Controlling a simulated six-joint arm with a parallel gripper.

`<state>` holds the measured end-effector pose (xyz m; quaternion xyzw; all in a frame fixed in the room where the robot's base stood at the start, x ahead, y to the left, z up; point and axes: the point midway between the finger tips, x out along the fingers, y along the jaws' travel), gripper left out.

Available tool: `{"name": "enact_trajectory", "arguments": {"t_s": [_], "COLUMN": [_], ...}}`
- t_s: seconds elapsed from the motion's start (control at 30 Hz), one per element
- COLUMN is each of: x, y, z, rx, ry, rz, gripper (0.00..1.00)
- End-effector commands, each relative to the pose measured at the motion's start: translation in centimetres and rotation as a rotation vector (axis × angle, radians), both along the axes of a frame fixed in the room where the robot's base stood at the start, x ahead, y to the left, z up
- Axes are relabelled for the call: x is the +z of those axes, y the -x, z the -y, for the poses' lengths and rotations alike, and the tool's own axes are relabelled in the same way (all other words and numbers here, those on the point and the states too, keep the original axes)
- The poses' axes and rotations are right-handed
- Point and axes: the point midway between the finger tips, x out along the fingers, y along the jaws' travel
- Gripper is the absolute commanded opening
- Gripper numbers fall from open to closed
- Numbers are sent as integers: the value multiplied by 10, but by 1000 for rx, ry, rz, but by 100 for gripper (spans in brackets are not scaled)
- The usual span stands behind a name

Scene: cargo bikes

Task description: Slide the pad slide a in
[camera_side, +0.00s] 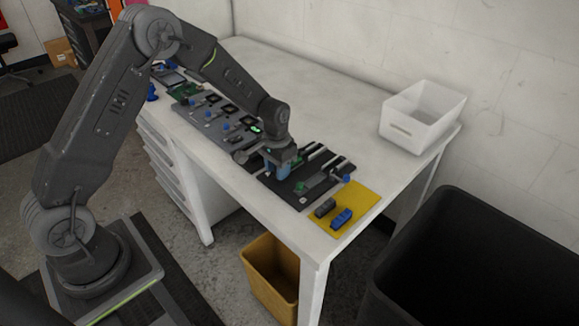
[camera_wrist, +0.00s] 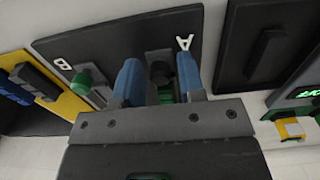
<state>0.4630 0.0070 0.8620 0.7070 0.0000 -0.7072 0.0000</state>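A black board (camera_side: 268,182) lies on the white table; in the wrist view (camera_wrist: 110,38) it carries a white letter A at its right and a white letter B at its left. Near the A is a grey slide with a dark green knob (camera_wrist: 160,72), apparently pad slide a. My gripper (camera_side: 278,171) is low over the board. In the wrist view my gripper's blue fingers (camera_wrist: 157,78) stand apart, one on each side of this knob, with gaps showing. The lower part of the knob and slide is partly hidden. A second slide with a brighter green knob (camera_wrist: 82,80) is near the B.
A yellow mat (camera_side: 364,196) beside the board holds a blue block (camera_side: 342,218) and a dark grey block (camera_side: 325,208). A grey board with blue knobs (camera_side: 207,122) is on the other side. A white bin (camera_side: 421,118) stands at the back; the table's rear is clear.

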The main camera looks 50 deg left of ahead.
Motion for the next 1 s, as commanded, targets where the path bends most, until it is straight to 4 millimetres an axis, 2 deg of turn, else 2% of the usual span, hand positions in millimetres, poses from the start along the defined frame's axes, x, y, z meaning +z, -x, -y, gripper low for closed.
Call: {"name": "enact_trajectory", "arguments": {"t_s": [0.17, 0.5, 1.0], "x": [0, 0, 1], "y": [0, 0, -24], "z": [0, 0, 0], "rx": [0, 0, 0], "ry": [0, 0, 0], "rz": [0, 0, 2], "gripper": [35, 4, 4]}}
